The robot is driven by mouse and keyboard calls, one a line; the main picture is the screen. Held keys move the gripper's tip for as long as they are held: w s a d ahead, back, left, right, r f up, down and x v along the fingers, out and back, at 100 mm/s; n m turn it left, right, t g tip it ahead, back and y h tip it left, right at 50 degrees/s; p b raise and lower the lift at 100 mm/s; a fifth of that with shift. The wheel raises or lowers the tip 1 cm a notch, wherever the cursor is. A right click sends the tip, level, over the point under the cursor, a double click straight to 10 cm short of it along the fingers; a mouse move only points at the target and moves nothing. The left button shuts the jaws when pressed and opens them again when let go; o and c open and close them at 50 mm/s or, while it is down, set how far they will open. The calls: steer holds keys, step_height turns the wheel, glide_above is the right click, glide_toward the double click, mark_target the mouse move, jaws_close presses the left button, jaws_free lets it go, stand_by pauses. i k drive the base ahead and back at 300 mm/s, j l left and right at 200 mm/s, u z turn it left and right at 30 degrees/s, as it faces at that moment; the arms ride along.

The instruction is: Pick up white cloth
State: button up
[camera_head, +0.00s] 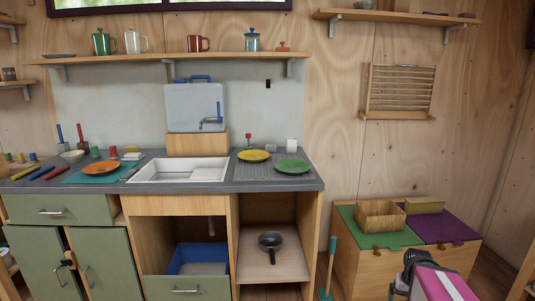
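I cannot pick out a white cloth with certainty. A small pale flat thing (131,156) lies on the grey counter, left of the sink and behind the orange plate; it is too small to tell whether it is cloth. A pale grey patch (204,269) also shows in the blue bin under the sink, and I cannot tell what it is. The dark grey end of my arm (414,262) shows at the bottom right, in front of the wooden chest and well away from the counter. Its fingers cannot be made out, and I see nothing held there.
The counter (218,187) holds a white sink (180,170), an orange plate (100,168), a yellow plate (254,156) and a green plate (292,167). A pan (270,241) sits on the lower shelf. A chest (365,270) bears a wooden box (381,216). Mugs stand on the upper shelf.

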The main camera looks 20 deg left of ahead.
mark_target(269, 148)
steer(key=u, duration=1.15)
steer(key=l+u, duration=0.15)
steer(key=l, duration=0.65)
steer(key=k+l+u, duration=0.1)
steer(key=l, duration=0.75)
